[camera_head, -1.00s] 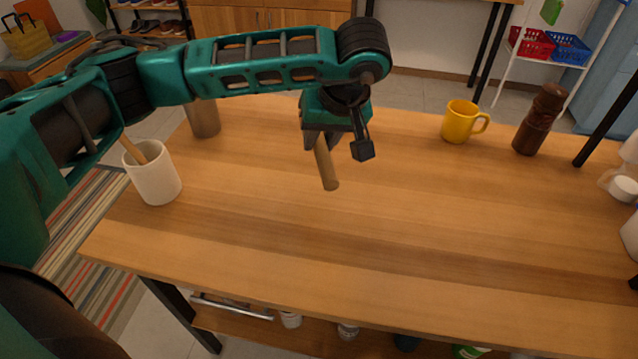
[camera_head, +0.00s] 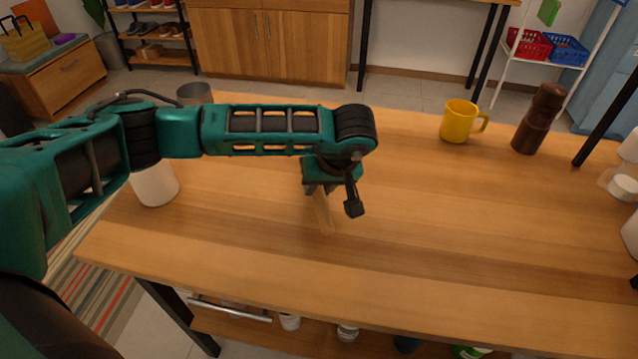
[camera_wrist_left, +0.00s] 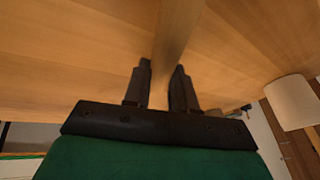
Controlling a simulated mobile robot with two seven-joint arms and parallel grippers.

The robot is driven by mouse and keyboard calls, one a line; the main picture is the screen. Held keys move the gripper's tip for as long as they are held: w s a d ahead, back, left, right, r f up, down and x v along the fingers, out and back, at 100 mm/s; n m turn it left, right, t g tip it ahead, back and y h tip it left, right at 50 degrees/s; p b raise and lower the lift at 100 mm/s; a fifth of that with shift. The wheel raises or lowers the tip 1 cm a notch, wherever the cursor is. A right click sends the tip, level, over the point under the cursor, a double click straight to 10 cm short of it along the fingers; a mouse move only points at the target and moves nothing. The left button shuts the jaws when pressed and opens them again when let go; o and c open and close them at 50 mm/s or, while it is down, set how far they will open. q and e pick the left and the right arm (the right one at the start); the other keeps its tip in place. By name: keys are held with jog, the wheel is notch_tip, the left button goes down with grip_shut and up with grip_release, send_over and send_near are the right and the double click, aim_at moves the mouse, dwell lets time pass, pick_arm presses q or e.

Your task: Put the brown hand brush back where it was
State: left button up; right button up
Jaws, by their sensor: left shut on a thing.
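My left gripper (camera_head: 321,188) is shut on a light brown wooden handle (camera_head: 324,215), which I take to be the hand brush. The handle points down toward the table and tilts slightly. The left wrist view also shows the handle (camera_wrist_left: 176,40) between the two dark fingers (camera_wrist_left: 160,85). Bristles are not visible, and I cannot tell whether the handle's lower end touches the tabletop (camera_head: 450,220). A white cup-shaped holder (camera_head: 156,187) stands at the table's left side, its top hidden behind my arm. My right gripper is not in view.
A metal container (camera_head: 195,93) stands behind my left arm. A yellow mug (camera_head: 460,122) and a dark brown pepper mill (camera_head: 538,118) stand at the back right. White items (camera_head: 625,185) sit at the right edge. The middle and front of the table are clear.

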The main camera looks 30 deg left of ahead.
pick_arm(q)
jog(key=shift+f, duration=0.1)
jog(key=o, duration=0.9)
jog(key=shift+o, duration=0.2)
jog(key=shift+r, duration=0.35)
jog(key=v, duration=1.1)
jog(key=shift+d+r+p, duration=0.25)
jog(key=shift+p, duration=0.1)
jog(key=shift+s+d, duration=0.1)
